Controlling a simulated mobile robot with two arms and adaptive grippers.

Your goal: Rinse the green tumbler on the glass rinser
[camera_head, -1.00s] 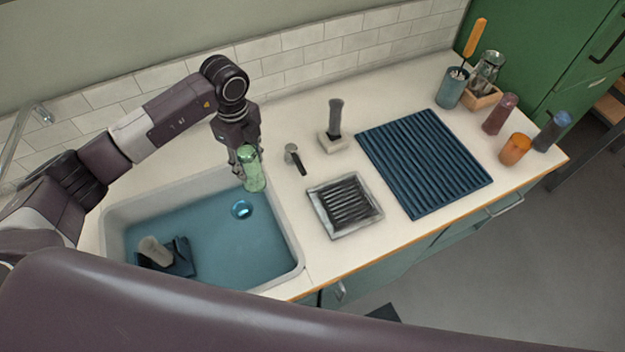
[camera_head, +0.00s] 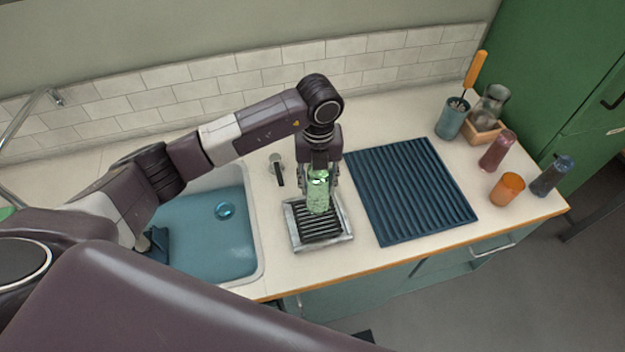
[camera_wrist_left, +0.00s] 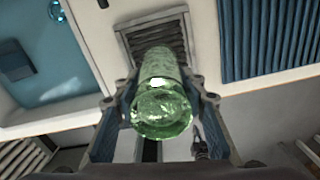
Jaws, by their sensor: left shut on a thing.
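My left gripper (camera_head: 319,178) is shut on the green tumbler (camera_head: 318,196), a clear green glass. It holds the tumbler over the glass rinser (camera_head: 298,236), a square metal tray with dark slats. In the left wrist view, the tumbler (camera_wrist_left: 162,95) sits between my left gripper's fingers (camera_wrist_left: 163,115), its round end towards the camera. The rinser (camera_wrist_left: 128,38) shows beyond its far end. I cannot tell whether the tumbler touches the slats. My right gripper is not in view.
A blue ribbed mat (camera_head: 410,190) lies right of the rinser.

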